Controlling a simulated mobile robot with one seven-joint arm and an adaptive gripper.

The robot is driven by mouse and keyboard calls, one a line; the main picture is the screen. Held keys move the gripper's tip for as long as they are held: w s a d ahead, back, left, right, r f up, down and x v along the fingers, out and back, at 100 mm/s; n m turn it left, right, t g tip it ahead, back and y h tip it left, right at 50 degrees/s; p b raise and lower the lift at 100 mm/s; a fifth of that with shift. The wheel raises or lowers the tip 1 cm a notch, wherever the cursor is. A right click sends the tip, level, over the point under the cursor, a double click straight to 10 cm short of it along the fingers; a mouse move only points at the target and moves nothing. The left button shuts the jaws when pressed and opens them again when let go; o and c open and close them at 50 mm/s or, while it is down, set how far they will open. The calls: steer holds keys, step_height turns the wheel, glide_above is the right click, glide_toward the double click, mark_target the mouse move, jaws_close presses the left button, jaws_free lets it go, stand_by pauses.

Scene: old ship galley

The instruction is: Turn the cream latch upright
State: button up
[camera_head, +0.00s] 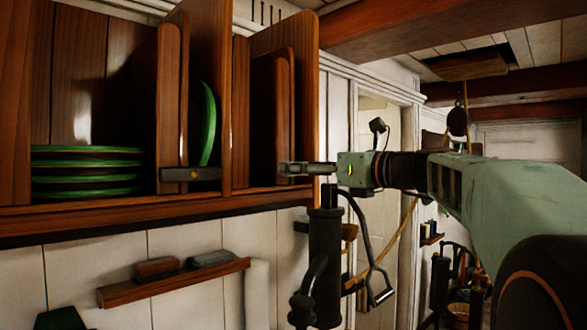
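I cannot make out a plainly cream-coloured latch in this view. A dark, short bar (190,174) with a small yellowish spot lies horizontal across the front of the wooden plate rack (110,211), at the foot of a divider; I cannot tell whether it is the latch. My gripper (285,168) points left, level, in front of the rack's right end. It is to the right of the bar and apart from it in the picture. Its fingers show side-on, so their opening is unclear. I see nothing held in them.
Green-rimmed plates (87,172) are stacked in the left bay, and another plate (207,124) stands on edge. Wooden dividers (270,115) stick out near my gripper. Below are a dark pump-like fixture (325,250) and a small wooden shelf (175,283).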

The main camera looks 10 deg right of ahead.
steer(key=shift+f+n+b, duration=0.1)
steer(key=shift+n+b, duration=0.2)
steer(key=shift+b, duration=0.05)
steer(key=shift+s+a+f+n+b, duration=0.15)
steer(key=shift+n+b, duration=2.45)
steer(key=shift+n, duration=1.75)
steer(key=shift+a+f+n+b, duration=0.1)
steer(key=shift+n+b, duration=2.5)
steer(key=shift+n, duration=1.75)
steer(key=o, duration=1.2)
steer(key=shift+c, duration=0.2)
steer(key=v, duration=1.2)
